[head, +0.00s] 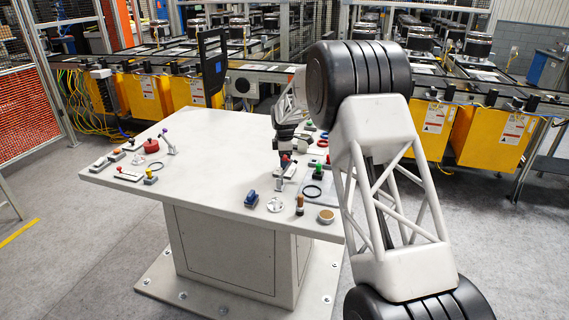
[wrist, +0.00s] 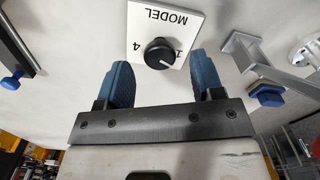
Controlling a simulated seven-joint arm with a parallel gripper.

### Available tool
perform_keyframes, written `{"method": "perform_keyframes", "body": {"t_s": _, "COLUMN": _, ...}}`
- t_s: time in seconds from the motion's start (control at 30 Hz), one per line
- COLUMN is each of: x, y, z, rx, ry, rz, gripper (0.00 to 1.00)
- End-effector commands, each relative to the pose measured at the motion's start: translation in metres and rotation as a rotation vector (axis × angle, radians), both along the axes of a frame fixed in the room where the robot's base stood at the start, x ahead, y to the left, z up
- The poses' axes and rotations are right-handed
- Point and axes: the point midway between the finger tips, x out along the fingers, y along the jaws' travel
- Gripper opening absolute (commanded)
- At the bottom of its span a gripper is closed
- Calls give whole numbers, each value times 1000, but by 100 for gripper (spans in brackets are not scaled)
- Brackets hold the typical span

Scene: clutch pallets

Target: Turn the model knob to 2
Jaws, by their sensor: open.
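The model knob (wrist: 159,54) is a round black dial with a pale pointer line, on a white plate (wrist: 150,18) marked MODEL. The plate appears upside down in the wrist view. The pointer line slants to the lower right of the picture. My gripper (wrist: 160,66) is open, with one blue finger on each side of the knob and a gap on both sides. In the head view my gripper (head: 285,160) is low over the table; the knob cannot be made out there.
The white table (head: 225,150) carries several small fixtures. In the wrist view a grey bracket (wrist: 260,62) and blue knob (wrist: 267,95) stand right of the fingers.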

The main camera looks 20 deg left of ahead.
Motion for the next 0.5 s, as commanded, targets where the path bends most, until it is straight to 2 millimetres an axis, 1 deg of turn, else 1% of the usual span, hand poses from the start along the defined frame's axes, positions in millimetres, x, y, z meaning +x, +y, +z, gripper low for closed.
{"method": "perform_keyframes", "body": {"t_s": 0.1, "x": 0, "y": 0, "z": -12, "rx": -1, "ry": 2, "rz": 0, "gripper": 61}}
{"method": "perform_keyframes", "body": {"t_s": 0.2, "x": 0, "y": 0, "z": -17, "rx": 0, "ry": 1, "rz": 0, "gripper": 61}}
{"method": "perform_keyframes", "body": {"t_s": 0.5, "x": 0, "y": 0, "z": -19, "rx": 0, "ry": 0, "rz": 0, "gripper": 61}}
